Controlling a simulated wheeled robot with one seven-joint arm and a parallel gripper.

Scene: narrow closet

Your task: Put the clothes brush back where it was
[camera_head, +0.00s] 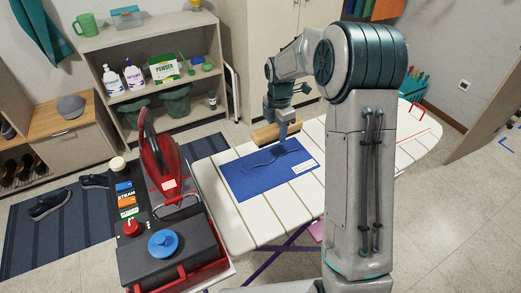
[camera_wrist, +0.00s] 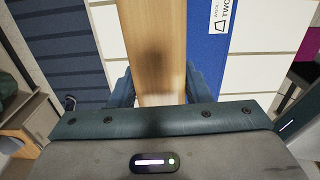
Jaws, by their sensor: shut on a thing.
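The clothes brush (camera_head: 262,136) shows as a light wooden bar in the head view. My gripper (camera_head: 283,130) is shut on it and holds it level above a blue mat (camera_head: 245,182) on the ironing board (camera_head: 245,228). In the wrist view the brush (camera_wrist: 158,40) runs upward from between my fingers (camera_wrist: 158,92). The mat (camera_wrist: 205,65) lies below and to the right there, with a white label. A dark curved mark shows on the mat in the head view. The brush's underside is hidden.
A red steam iron (camera_head: 165,160) stands on a dark station with a blue knob (camera_head: 163,243), left of the mat. Shelves (camera_head: 130,40) with bottles and boxes stand behind. Shoes (camera_head: 50,203) lie on a striped rug.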

